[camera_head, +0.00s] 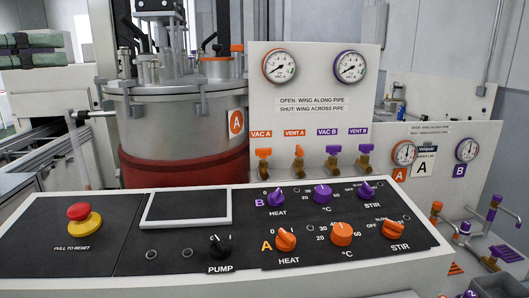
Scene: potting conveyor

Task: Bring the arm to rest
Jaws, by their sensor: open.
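My gripper and arm do not show in the camera_head view, so I cannot see where the arm is. The view holds a sloped control panel (185,262) in front, with black fields and a white frame. A red and yellow stop button (83,218) is on its left, a dark screen (187,207) in the middle, and a black PUMP knob (219,246) below the screen. Purple B knobs, such as the HEAT knob (276,198), sit above orange A knobs, such as the HEAT knob (286,239).
Behind the panel stands a metal tank (165,118) with a red lower band. Right of it, a white gauge board (312,120) stands above several small valves (333,160). A second gauge board (430,185) and pipe valves (494,205) are at the right. A conveyor (40,150) is at left.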

